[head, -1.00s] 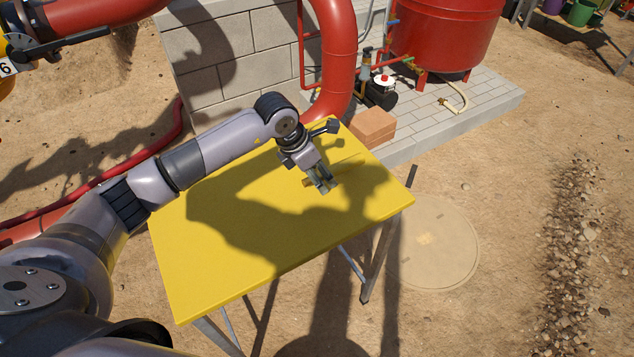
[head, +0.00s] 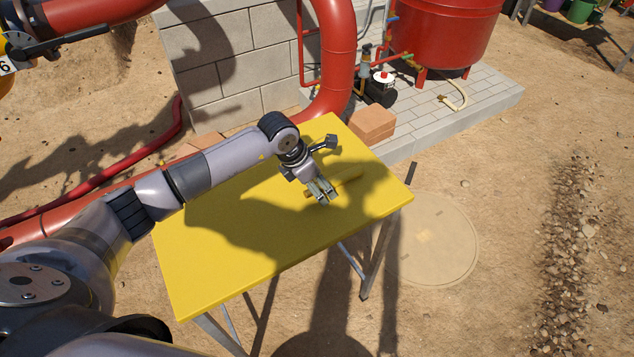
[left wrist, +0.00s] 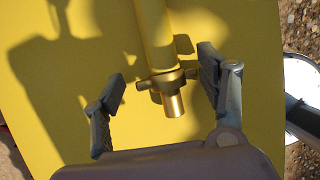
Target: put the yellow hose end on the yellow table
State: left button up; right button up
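The yellow hose end (left wrist: 155,35) has a brass fitting with a crossbar and shows between my left fingers in the left wrist view. In the head view the hose (head: 348,182) is a thin yellow length over the far right part of the yellow table (head: 215,270), in shadow. It looks to lie on or very close to the tabletop. My left gripper (head: 325,198) is just above the table there. Its fingers (left wrist: 160,98) are spread, with a gap on the left of the fitting; the right finger is close to the crossbar. My right gripper is not in view.
Orange bricks (head: 373,123) stand behind the table's far right corner. A block wall (head: 220,65) and a thick red pipe (head: 338,65) rise behind it. The tabletop's near part is clear. A round cover (head: 440,245) lies on the ground at right.

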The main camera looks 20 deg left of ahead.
pick_arm(q)
jog(key=shift+o, duration=0.3)
jog(key=shift+r, duration=0.2)
jog(key=shift+s+a+r, duration=0.1)
jog(key=shift+a+r, duration=0.05)
jog(key=shift+r, duration=0.2)
jog(key=b+v, duration=0.2)
jog(key=v, duration=0.9)
